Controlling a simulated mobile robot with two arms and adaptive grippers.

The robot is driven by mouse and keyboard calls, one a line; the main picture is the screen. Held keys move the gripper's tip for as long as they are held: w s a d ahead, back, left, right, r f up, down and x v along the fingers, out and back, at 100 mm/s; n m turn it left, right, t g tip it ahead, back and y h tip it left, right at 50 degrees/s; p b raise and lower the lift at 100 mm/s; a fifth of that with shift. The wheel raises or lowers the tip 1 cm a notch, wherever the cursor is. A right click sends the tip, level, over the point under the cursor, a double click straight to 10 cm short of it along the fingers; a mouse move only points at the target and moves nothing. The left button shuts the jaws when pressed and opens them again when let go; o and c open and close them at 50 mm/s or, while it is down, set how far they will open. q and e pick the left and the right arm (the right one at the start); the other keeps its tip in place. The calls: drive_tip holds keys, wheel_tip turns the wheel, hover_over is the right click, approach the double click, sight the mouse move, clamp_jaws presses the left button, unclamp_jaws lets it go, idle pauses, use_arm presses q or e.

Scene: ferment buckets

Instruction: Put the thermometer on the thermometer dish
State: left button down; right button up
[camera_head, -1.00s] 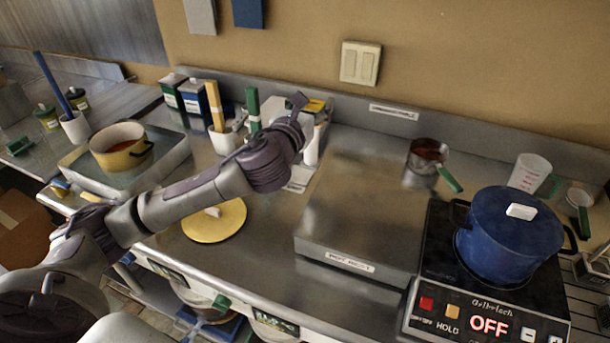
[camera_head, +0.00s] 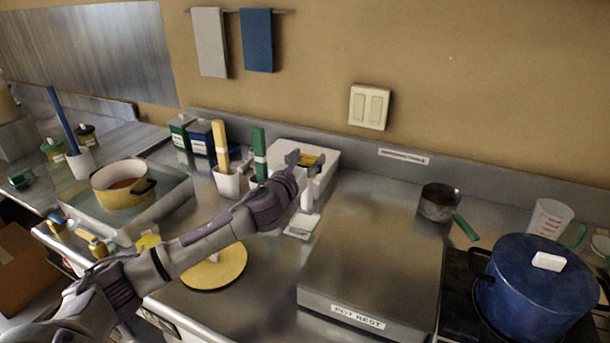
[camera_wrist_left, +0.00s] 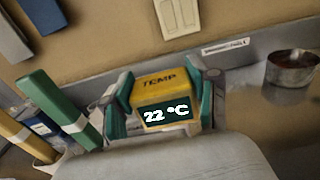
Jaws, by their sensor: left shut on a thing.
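My left gripper (camera_head: 306,166) is over the back middle of the counter. It is shut on the thermometer (camera_wrist_left: 167,103), a yellow block marked TEMP with a dark display reading 22 °C. In the left wrist view the thermometer sits between the green finger pads. In the head view only a bit of its yellow top (camera_head: 314,158) shows past the gripper. A small flat white piece (camera_head: 302,226) lies on the counter below the gripper; I cannot tell if it is the thermometer dish. A white tray-like box (camera_head: 285,149) stands behind the gripper, partly hidden. My right gripper is not in view.
White cups hold a yellow-handled (camera_head: 220,145) and a green-handled tool (camera_head: 259,150) left of the gripper. A raised steel platform (camera_head: 375,245) is at right, with a small pan (camera_head: 440,203) behind it and a blue pot (camera_head: 535,290) beside it. A yellow disc (camera_head: 214,272) lies in front.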

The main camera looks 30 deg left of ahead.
use_arm(q)
drive_tip(key=shift+w+a+f, duration=0.45)
drive_tip(key=shift+w+a, duration=0.05)
drive_tip(key=shift+w, duration=0.1)
drive_tip(key=shift+f, duration=2)
drive_tip(key=shift+f+b, duration=0.1)
drive_tip(key=shift+b, duration=0.2)
drive_tip(key=shift+c, duration=1.5)
unclamp_jaws()
drive_tip(key=shift+s, duration=0.15)
drive_tip(key=s+b, duration=0.1)
drive_tip(key=s, duration=1)
drive_tip(key=shift+s+d, duration=0.3)
drive_tip(key=shift+s, duration=0.1)
